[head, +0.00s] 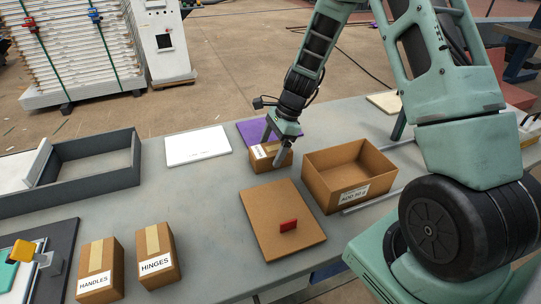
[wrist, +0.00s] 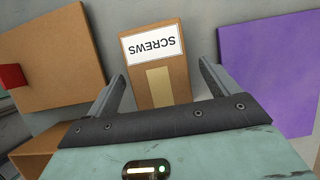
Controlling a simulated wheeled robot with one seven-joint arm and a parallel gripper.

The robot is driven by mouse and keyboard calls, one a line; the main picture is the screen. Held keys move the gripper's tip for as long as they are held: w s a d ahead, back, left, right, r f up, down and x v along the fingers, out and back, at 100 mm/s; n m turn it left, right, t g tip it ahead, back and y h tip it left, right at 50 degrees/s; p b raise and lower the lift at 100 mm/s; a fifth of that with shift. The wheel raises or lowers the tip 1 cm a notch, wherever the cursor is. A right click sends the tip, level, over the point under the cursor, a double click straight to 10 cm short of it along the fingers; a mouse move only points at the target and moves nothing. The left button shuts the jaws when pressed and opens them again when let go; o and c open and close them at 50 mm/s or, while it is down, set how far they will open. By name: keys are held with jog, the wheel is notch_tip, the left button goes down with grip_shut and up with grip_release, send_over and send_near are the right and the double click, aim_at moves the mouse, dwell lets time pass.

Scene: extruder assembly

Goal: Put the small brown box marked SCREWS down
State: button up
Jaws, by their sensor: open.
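The small brown box marked SCREWS (head: 262,157) stands on the grey table, between the purple sheet and the large open brown box. In the wrist view the SCREWS box (wrist: 158,75) shows its white label and a tan tape strip. My gripper (head: 277,149) is over the box with its fingers spread. In the wrist view the open fingers (wrist: 160,82) lie on either side of the box, with a visible gap on each side. The box's underside is hidden.
An open brown box (head: 318,166) stands right of the SCREWS box. A brown lid with a red handle (head: 262,218) lies in front. A purple sheet (head: 250,131) and white panel (head: 197,146) lie behind. HANDLES (head: 99,259) and HINGES (head: 152,245) boxes stand front left.

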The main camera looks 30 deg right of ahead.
aim_at(271, 149)
jog(key=shift+x, duration=1.4)
jog(key=shift+a+f, duration=0.1)
jog(key=c, duration=1.3)
